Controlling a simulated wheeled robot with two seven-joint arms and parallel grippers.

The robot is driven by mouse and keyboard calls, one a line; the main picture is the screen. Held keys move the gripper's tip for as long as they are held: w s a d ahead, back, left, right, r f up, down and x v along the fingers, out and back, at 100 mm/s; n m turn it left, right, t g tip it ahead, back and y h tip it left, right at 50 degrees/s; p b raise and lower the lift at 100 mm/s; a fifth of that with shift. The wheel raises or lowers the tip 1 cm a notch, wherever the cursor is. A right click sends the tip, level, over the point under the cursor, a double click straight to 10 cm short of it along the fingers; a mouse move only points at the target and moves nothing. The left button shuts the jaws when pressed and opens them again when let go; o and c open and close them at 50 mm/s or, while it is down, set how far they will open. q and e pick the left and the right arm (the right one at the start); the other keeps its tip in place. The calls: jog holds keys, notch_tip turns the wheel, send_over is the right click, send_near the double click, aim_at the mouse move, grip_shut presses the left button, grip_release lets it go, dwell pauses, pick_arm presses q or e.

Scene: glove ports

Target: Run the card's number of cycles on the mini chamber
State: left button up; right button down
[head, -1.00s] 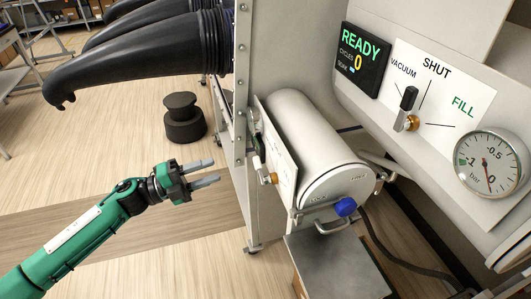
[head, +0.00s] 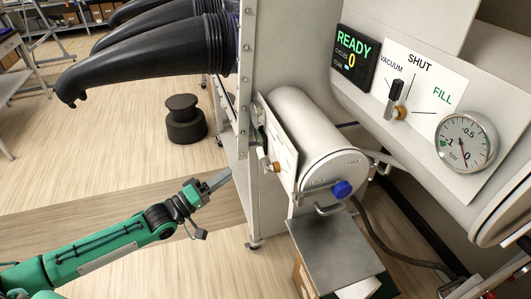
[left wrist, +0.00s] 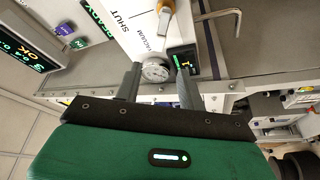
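The mini chamber (head: 305,130) is a white cylinder with a round end door (head: 335,180) that carries a blue knob. The door looks closed. Above it, a white valve plate (head: 425,85) is marked VACUUM, SHUT and FILL. Its dark handle (head: 396,95) points up, near the VACUUM and SHUT marks; I cannot tell exactly which. The display (head: 357,55) reads READY, cycles 0. A round gauge (head: 466,142) is at right. My left gripper (head: 222,180) is left of the chamber, empty; its fingers stand apart in the left wrist view (left wrist: 158,85). My right gripper is out of view.
A second plate with a brass fitting (head: 272,167) is on the chamber's left side. A grey shelf (head: 333,250) sits below the door. Black gloves (head: 160,55) stick out at upper left. A black stool (head: 184,122) stands on open floor.

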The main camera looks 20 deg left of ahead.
aim_at(258, 153)
pick_arm(q)
jog(key=p+x, duration=0.3)
jog(key=x, duration=0.9)
jog(key=shift+s+r, duration=0.1)
jog(key=shift+w+d+p, duration=0.3)
jog(key=shift+w+d, duration=0.05)
jog(key=shift+w, duration=0.2)
grip_shut()
